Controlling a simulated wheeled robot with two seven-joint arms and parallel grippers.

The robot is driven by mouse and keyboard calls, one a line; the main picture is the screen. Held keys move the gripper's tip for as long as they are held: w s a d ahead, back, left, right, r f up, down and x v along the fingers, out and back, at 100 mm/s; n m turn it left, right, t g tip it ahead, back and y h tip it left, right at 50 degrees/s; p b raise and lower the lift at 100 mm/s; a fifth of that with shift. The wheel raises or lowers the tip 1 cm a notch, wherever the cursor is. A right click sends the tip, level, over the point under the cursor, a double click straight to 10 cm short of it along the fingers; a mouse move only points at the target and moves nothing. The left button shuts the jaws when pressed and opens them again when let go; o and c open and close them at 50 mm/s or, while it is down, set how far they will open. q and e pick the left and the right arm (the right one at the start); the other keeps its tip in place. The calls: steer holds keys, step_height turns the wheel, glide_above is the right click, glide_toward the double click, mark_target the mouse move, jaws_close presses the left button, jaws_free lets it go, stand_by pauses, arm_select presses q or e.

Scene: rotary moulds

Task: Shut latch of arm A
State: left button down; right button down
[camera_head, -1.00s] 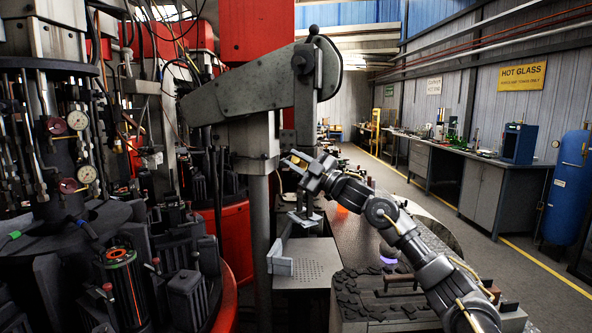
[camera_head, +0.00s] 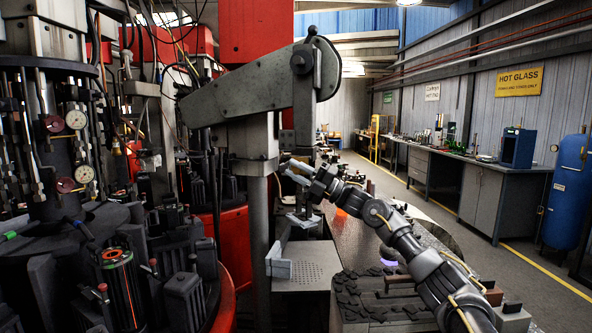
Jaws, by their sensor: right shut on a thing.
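A large grey arm (camera_head: 250,87), which I take for arm A, reaches right to a dark round pivot (camera_head: 303,60). A grey vertical post (camera_head: 304,115) hangs below that pivot. My right gripper (camera_head: 296,170) is at the lower part of this post, its light fingers tilted up to the left. It is shut on a small part there, which fits the latch; the fingers hide most of it, so I cannot read the latch's angle. My left gripper is not in view.
A flat perforated plate (camera_head: 305,273) lies below my gripper. A rotary machine with dark moulds (camera_head: 185,298) and gauges (camera_head: 76,119) fills the left. A block with dark pieces (camera_head: 375,298) stands below my right arm. Open floor (camera_head: 530,280) lies to the right.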

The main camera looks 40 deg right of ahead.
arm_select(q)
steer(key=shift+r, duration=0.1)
arm_select(e)
steer(key=shift+n, duration=0.5)
steer(key=c, duration=1.3)
jaws_free()
steer(key=shift+d+f, duration=0.1)
steer(key=shift+f, duration=0.05)
steer(key=shift+s+d+f, duration=0.15)
steer(key=shift+s+f, duration=0.05)
arm_select(q)
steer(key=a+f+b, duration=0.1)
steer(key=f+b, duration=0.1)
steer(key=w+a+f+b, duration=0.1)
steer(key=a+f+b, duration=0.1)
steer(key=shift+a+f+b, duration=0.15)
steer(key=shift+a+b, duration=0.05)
steer(key=shift+b, duration=0.15)
arm_select(e)
steer(key=v, duration=1)
steer(key=shift+d+r, duration=0.15)
